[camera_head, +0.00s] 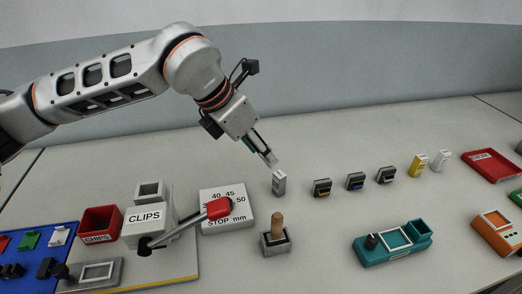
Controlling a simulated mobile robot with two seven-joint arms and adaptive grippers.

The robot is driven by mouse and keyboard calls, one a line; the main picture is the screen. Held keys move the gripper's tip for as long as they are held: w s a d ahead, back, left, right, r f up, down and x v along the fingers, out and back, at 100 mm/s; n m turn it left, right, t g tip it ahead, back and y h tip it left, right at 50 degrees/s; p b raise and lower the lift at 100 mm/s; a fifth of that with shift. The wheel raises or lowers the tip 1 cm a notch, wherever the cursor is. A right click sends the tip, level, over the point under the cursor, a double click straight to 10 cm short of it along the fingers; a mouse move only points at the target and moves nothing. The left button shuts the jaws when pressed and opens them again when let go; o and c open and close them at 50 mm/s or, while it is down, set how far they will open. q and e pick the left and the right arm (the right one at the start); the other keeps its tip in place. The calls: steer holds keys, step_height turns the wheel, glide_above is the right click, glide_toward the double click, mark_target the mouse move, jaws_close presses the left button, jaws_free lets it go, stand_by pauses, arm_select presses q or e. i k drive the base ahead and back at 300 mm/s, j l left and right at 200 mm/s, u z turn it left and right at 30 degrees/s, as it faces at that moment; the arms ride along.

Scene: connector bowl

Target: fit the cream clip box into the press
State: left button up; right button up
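A small pale grey-to-cream upright box (279,184) stands on the table near the middle; it may be the cream clip box, but its colour is hard to tell. My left gripper (270,158) points down just above and behind this box. Its fingers look close together, but their gap is too small to judge. The press appears to be the light block marked CLIPS (146,222), with a square open-topped piece on it and a lever ending in a red handle (219,208). My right gripper is not in view.
A plate marked STOP mm (238,220) lies right of the press, with a wooden-handled stamp (276,232) in front. Several small connectors, including a yellow one (417,166) and a white one (440,160), stand to the right. A teal fixture (393,246) sits at front right.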

mark_target(154, 213)
steer(key=k+l, duration=0.25)
steer(key=k, duration=0.25)
steer(key=k+l, duration=0.2)
steer(key=k, duration=0.25)
steer(key=k+l, duration=0.25)
steer(key=k, duration=0.25)
